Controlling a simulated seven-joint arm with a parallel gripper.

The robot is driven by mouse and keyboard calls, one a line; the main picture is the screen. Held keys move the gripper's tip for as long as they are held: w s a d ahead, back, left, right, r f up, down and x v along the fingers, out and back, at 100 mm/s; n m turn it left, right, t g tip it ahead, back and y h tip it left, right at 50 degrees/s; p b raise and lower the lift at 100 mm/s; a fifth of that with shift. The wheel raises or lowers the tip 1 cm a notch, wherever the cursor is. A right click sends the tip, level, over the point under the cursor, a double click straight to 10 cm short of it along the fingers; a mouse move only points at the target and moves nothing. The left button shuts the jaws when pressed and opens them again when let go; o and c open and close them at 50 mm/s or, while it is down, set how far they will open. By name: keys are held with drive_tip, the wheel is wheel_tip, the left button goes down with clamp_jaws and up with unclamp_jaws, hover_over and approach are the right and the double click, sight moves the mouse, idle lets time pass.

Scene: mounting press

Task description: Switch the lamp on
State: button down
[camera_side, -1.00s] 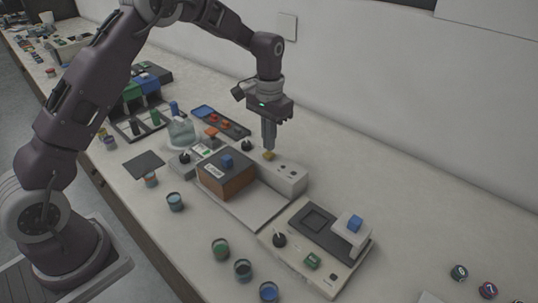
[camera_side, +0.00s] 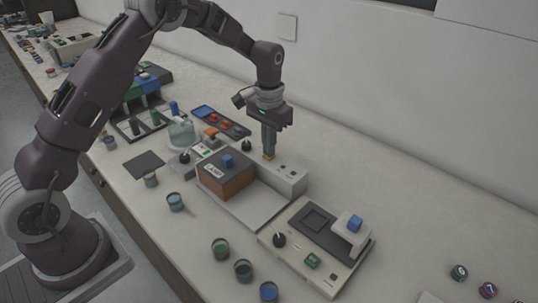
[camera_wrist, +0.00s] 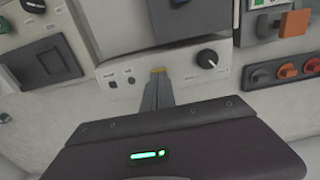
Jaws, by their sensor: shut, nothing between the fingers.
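A brown box with a dark top (camera_side: 226,180) and a white label that seems to read LAMP stands at mid-bench in the side view. A white housing (camera_side: 286,178) runs along its back. In the wrist view this housing (camera_wrist: 182,70) carries a black knob (camera_wrist: 207,58) and small dark buttons (camera_wrist: 112,73). My gripper (camera_side: 269,157) is shut and empty, pointing down at the housing's back left part. A yellow piece shows at its fingertips (camera_wrist: 158,71). I cannot tell whether it belongs to the fingers or the housing, nor whether they touch.
A dark tray with red pieces (camera_side: 222,121) lies behind on the left. Several small jars, one blue (camera_side: 269,292), stand along the front. The bench at the right back is clear.

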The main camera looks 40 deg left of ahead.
drive_tip(key=shift+f, duration=0.2)
drive_tip(key=shift+r, duration=3.7)
